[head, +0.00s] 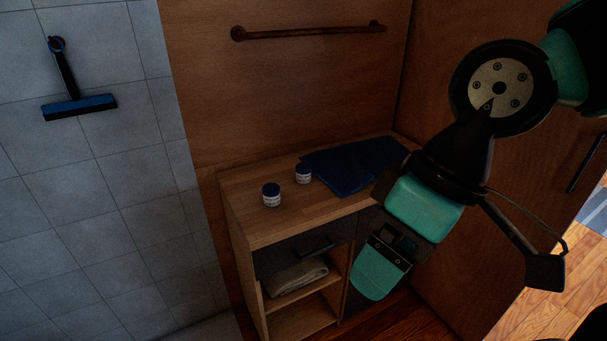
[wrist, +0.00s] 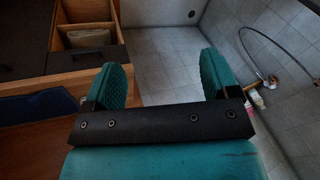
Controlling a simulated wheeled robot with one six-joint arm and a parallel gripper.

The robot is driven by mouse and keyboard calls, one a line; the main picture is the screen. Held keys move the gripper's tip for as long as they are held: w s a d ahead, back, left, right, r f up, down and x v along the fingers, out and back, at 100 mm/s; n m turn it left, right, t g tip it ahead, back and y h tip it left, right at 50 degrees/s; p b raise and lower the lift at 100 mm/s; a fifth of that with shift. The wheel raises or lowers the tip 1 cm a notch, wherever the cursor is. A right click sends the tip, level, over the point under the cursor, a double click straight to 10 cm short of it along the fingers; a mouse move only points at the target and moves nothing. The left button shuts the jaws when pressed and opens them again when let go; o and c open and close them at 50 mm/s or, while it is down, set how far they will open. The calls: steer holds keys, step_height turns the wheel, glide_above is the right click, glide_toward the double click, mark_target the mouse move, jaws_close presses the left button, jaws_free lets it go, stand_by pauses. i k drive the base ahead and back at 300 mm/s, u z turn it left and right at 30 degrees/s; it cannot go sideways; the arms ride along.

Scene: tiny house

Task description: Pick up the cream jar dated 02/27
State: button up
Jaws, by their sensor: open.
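Two small white jars with dark blue lids stand upright on the wooden cabinet top (head: 240,185). The front jar (head: 271,195) is nearer the left front edge. The back jar (head: 303,173) is to its right, near a dark blue cloth. Both have printed labels, but the dates are too small to read, so I cannot tell which is dated 02/27. My gripper (wrist: 168,80) is open and empty in the wrist view. In the head view it hangs in front of the cabinet's right side, apart from both jars. Neither jar shows in the wrist view.
The folded dark blue cloth (head: 352,164) covers the back right of the top. Below are a dark drawer (head: 295,255) with a handle and a shelf with a folded towel (head: 296,277). A wooden rail (head: 308,32) is on the wall above. A squeegee (head: 78,105) hangs on the tiles.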

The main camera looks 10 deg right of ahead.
mark_target(302, 169)
steer(key=u, duration=0.15)
steer(key=i, duration=1.2)
steer(key=u, duration=0.3)
